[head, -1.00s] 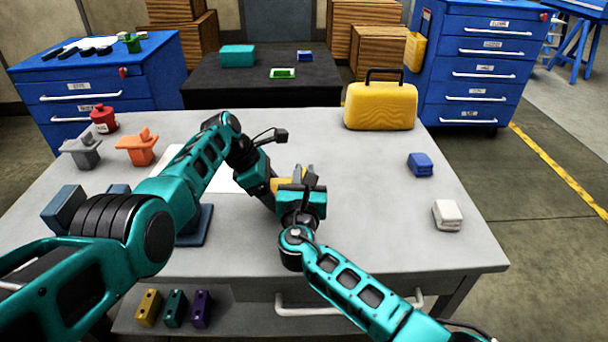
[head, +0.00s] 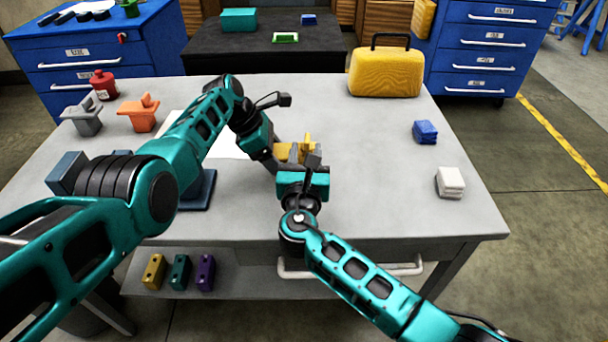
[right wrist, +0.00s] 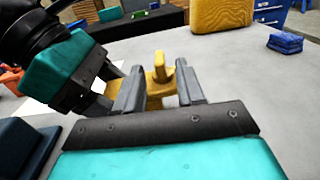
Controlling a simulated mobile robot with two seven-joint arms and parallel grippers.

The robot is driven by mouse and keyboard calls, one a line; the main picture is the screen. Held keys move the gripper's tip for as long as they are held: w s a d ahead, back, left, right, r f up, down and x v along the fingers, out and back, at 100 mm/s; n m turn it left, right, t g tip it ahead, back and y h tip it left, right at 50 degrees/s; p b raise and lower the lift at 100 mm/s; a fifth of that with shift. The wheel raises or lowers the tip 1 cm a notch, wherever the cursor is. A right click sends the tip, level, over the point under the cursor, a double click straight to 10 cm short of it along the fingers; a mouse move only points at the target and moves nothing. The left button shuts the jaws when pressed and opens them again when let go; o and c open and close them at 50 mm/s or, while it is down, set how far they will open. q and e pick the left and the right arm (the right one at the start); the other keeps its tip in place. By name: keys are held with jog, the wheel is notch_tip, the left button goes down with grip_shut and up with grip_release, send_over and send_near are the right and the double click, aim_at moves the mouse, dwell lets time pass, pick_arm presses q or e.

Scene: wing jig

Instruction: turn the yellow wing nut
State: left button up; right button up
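The yellow wing nut (right wrist: 161,68) stands upright on a yellow block (right wrist: 158,90) at the middle of the table. In the head view the yellow piece (head: 292,152) is partly hidden by my grippers. My right gripper (right wrist: 160,88) is open and faces it from the front. In the right wrist view the wing shows between its two fingers, with gaps on both sides. My left gripper (head: 275,163) is at the left side of the yellow block, its fingers (right wrist: 103,92) close to it. I cannot tell whether they grip it.
A yellow case (head: 386,73) is at the back right. A blue block (head: 425,132) and white block (head: 450,183) lie right. The table's right front is clear.

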jog(key=s, duration=0.7)
jog(key=shift+s+a, duration=0.3)
jog(key=shift+s, duration=0.1)
jog(key=shift+o, duration=0.3)
